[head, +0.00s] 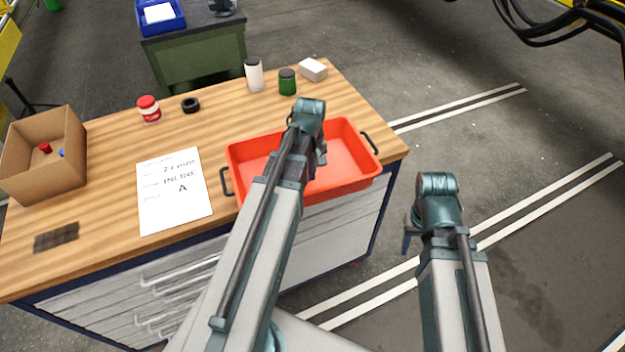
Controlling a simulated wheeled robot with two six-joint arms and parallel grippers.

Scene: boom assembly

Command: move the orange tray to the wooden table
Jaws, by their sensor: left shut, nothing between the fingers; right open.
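The orange tray (347,150) stands at the right end of a wooden-topped workbench (112,178), close to its front edge. It has a dark handle at each end, and its visible inside looks empty. My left arm crosses in front of the tray and hides its middle. My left gripper (320,156) is over the tray, shut and empty; I cannot tell whether it touches it. My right gripper (408,240) is open and empty, off the bench's right front corner, apart from the tray.
A paper sheet (173,190) lies left of the tray. A cardboard box (42,160) stands at the left end. A red-lidded jar (149,109), black ring (190,105), white bottle (254,75), green jar (287,82) and white block (313,69) stand behind. A green bench (197,57) is beyond.

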